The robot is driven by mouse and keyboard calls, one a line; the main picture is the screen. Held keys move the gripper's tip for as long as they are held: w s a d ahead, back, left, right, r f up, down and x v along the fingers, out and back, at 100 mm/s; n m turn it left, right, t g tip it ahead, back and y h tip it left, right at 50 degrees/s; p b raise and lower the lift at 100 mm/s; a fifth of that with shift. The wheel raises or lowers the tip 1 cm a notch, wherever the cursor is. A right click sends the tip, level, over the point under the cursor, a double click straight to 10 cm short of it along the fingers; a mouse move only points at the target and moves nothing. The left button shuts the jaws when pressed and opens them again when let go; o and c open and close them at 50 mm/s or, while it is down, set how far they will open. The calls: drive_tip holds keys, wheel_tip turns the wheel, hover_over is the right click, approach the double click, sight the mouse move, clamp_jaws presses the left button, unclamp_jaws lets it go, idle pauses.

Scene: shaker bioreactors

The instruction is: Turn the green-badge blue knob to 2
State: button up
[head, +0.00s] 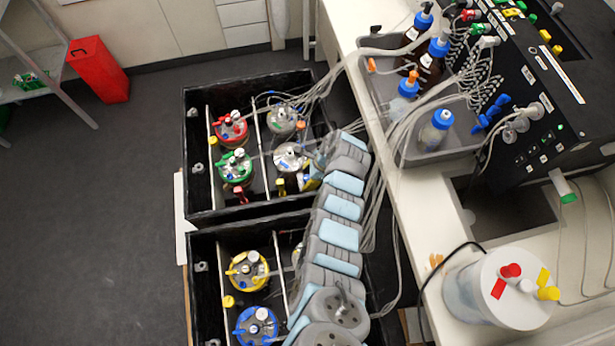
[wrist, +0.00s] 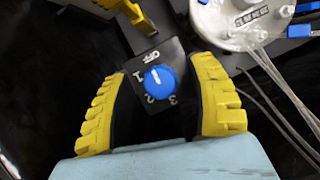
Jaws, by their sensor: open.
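In the wrist view a round blue knob (wrist: 160,82) sits on a black dial plate (wrist: 180,62) marked OFF, 1, 2 and 3. The knob's white line points up and slightly left, close to OFF. My gripper (wrist: 161,72) is open, with one yellow ridged finger on each side of the knob and visible gaps between. No green badge can be made out beside this knob in the wrist view. In the head view my arm covers the area around the gripper, and I cannot pick out the knob there.
A pale vessel lid (wrist: 245,20) with blue clips and clear tubes lies right of the dial. A yellow part (wrist: 124,9) is at the upper left. In the head view, black shaker trays (head: 188,150) hold vessels, including a green-lidded one (head: 236,168). Tubes run to the bench.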

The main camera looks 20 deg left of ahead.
clamp_jaws()
